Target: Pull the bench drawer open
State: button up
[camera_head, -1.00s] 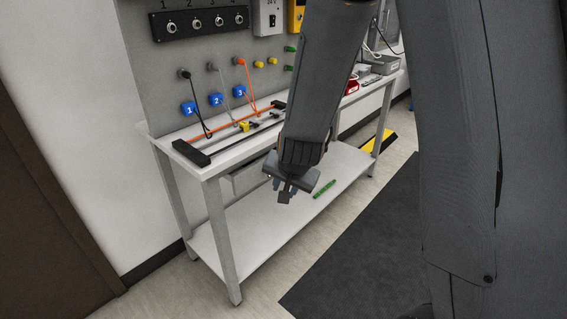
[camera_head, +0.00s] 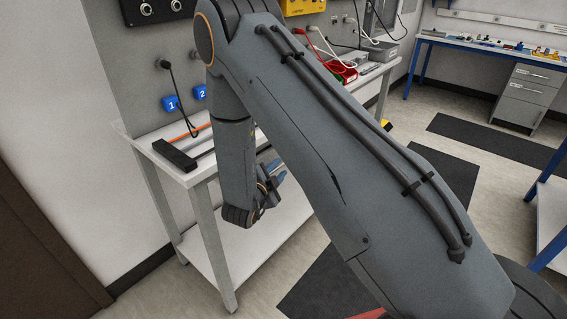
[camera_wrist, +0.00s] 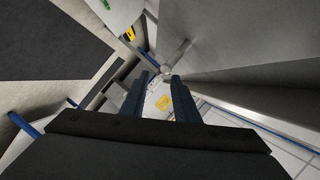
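The white workbench (camera_head: 208,235) stands on the left in the head view. Its drawer under the top is hidden behind my arm in this view. My gripper (camera_head: 274,175) is below the height of the bench top, near the bench's front side, and partly covered by my forearm. In the wrist view my gripper (camera_wrist: 160,77) shows two dark blue fingers with a gap between them and nothing held. A broad grey surface (camera_wrist: 250,45) lies close to the right of the fingers; I cannot tell whether it is the drawer. No drawer handle can be clearly made out.
A black bar-shaped block (camera_head: 175,156) lies on the bench top's near end. Blue numbered tags (camera_head: 171,103) are on the grey panel. Another bench with grey drawers (camera_head: 528,95) stands far right. Open floor with a dark mat (camera_head: 305,290) lies in front.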

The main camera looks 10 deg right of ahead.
aim_at(282, 165)
jog(key=shift+p+x, duration=0.35)
jog(key=shift+x, duration=2.4)
grip_shut()
